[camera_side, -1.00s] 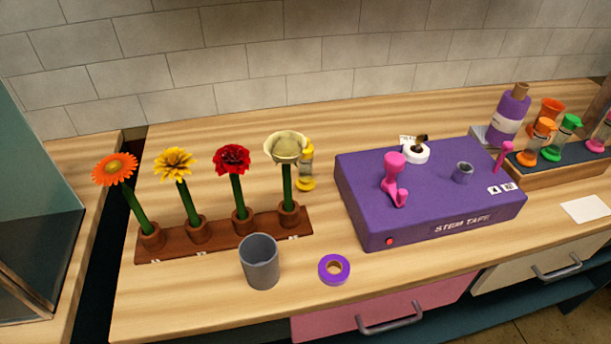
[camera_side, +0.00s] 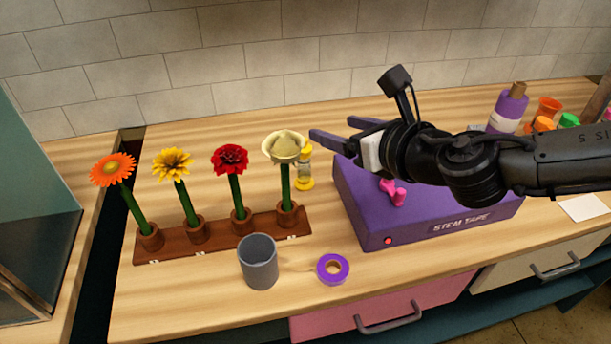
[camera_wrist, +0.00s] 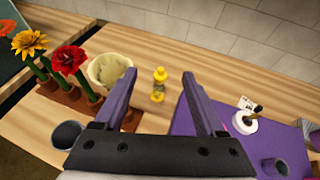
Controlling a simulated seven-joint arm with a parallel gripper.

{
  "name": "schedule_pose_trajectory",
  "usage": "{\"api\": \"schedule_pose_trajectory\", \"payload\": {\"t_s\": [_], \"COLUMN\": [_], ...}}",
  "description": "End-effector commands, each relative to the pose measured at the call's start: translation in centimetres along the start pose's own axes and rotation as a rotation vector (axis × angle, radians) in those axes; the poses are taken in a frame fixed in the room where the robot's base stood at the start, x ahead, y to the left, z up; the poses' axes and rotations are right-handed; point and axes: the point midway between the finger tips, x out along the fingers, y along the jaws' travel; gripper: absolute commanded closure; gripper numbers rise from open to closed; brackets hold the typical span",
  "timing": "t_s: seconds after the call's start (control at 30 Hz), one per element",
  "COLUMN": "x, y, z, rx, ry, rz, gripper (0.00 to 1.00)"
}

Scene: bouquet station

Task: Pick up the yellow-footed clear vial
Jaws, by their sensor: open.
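The yellow-footed clear vial (camera_side: 305,168) stands upright on the counter, just behind and right of the cream flower in the side view. It has a yellow cap and yellow foot, and the cream flower partly covers its left edge. In the wrist view the vial (camera_wrist: 159,86) shows beyond my fingertips, between their lines. My gripper (camera_side: 330,131) is open and empty, with purple fingers pointing left above the counter near the vial. In the wrist view my gripper (camera_wrist: 158,80) has its two fingers wide apart, with nothing between them.
A brown rack (camera_side: 220,238) holds orange, yellow, red and cream flowers. A grey cup (camera_side: 259,262) and purple tape roll (camera_side: 333,268) stand in front. The purple stem tape box (camera_side: 365,215) lies under my arm. A purple bottle (camera_side: 508,108) stands at the back right.

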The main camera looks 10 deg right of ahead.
Motion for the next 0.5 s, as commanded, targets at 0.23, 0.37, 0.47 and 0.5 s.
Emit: {"api": "schedule_pose_trajectory", "payload": {"t_s": [0.23,0.37,0.47,0.5], "x": [2.4,3.6,4.3,4.6], "y": [-0.5,-0.5,-0.5,-0.5], "z": [-6.1,-8.9,-10.3,-10.5], "rx": [0.009,0.012,0.015,0.015], "ry": [0.005,0.003,0.002,0.000], "rz": [-0.011,-0.010,-0.012,-0.011], "gripper": [0.28,0.28,0.28,0.28]}}
